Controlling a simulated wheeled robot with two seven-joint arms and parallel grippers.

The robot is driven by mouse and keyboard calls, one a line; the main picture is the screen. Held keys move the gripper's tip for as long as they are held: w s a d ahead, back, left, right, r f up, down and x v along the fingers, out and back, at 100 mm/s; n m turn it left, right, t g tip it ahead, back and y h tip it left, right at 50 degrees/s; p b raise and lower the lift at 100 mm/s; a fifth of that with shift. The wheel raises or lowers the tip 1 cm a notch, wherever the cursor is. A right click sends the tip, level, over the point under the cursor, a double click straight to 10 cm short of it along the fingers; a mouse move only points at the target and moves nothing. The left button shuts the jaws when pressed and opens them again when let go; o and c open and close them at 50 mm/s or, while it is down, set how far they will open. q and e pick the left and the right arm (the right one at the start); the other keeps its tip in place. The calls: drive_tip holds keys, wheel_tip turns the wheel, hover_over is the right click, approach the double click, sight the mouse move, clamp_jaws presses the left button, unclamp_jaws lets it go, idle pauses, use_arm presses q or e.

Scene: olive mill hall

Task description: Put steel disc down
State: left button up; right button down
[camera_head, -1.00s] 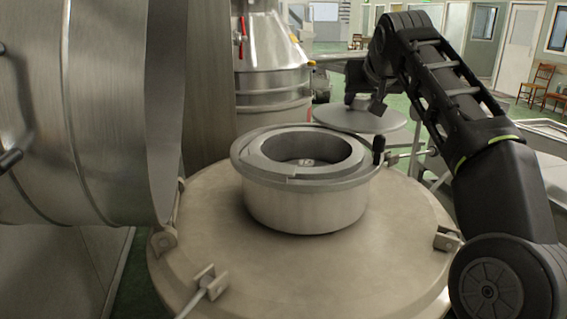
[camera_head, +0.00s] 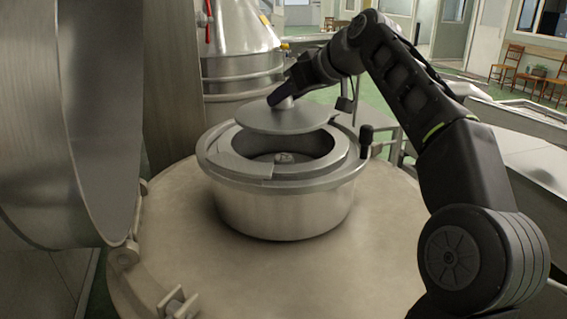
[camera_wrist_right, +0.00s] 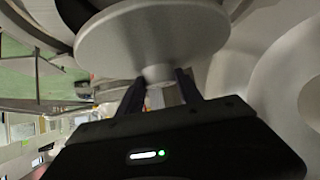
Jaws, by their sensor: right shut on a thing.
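The steel disc (camera_head: 287,118) is a flat grey round plate with a short knob on top. My right gripper (camera_head: 284,100) is shut on that knob and holds the disc roughly level above the back part of the open round steel neck (camera_head: 283,207). In the right wrist view the disc (camera_wrist_right: 150,40) shows with its knob between the two fingers (camera_wrist_right: 160,82). Whether the disc touches the neck's rim cannot be told. The inside of the neck shows in front of the disc, with a small fitting at its bottom. My left gripper is not in view.
The neck rises from a wide beige round lid (camera_head: 190,232) with clamps at its edge. A dark knob (camera_head: 366,133) stands up at the neck's right. A large steel drum (camera_head: 75,120) fills the left side. A steel cone vessel (camera_head: 240,50) stands behind.

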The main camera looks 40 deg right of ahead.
wheel_tip(320, 180, down, 6)
drive_tip(key=shift+r+b, duration=0.15)
drive_tip(key=shift+b, duration=0.3)
wheel_tip(320, 180, down, 4)
drive_tip(key=shift+f, duration=0.1)
idle(0.4)
drive_tip(key=shift+f+b, duration=0.65)
drive_tip(key=shift+b, duration=0.2)
drive_tip(key=c, duration=0.8)
unclamp_jaws()
